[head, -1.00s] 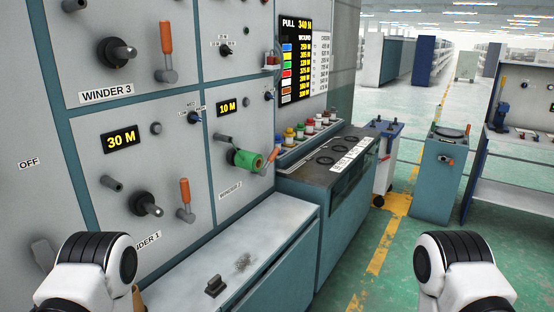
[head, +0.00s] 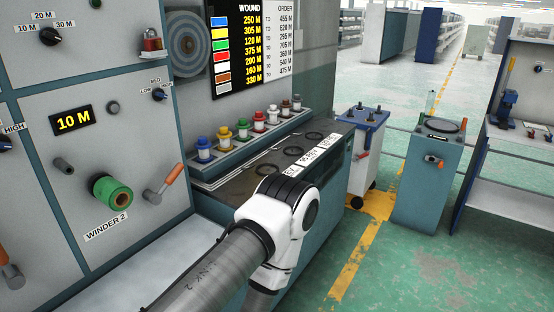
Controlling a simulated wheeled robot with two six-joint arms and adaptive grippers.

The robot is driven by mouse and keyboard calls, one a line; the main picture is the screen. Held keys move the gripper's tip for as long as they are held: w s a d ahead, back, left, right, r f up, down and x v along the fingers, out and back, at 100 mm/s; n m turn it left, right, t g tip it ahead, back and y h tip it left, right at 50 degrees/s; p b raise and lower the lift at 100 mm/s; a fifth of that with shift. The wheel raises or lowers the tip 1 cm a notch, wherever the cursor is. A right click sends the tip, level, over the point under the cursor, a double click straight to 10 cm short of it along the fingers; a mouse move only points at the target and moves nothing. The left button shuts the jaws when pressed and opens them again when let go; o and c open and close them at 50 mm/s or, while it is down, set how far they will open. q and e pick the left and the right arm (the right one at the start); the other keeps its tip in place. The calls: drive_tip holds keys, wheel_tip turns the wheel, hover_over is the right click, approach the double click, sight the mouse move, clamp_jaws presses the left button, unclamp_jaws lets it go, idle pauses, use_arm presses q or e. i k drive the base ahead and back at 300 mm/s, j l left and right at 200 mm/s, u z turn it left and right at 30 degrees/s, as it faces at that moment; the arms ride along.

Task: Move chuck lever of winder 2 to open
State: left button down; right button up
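The chuck lever (head: 162,187) of winder 2 is a metal lever with an orange handle, tilted up to the right. It stands right of a green roll (head: 113,194) on the winder's spindle. The WINDER 2 label (head: 106,228) is below the roll. One of my arms crosses the bottom middle of the head view, in front of the bench right of the panel. Neither of my grippers shows, so I cannot see what they hold.
A display (head: 73,121) above winder 2 reads 10 M. A row of coloured spools (head: 238,134) stands on a shelf right of the panel, above a dark-topped bench (head: 235,185). A blue-topped cart (head: 362,150) stands farther right. Green floor (head: 440,265) is clear at lower right.

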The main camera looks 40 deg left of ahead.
sight(155, 199)
drive_tip(key=i+u, duration=0.15)
drive_tip(key=i, duration=0.25)
drive_tip(key=i+l+u, duration=0.15)
drive_tip(key=i, duration=0.3)
drive_tip(key=i+l+u, duration=0.15)
drive_tip(key=i, duration=0.25)
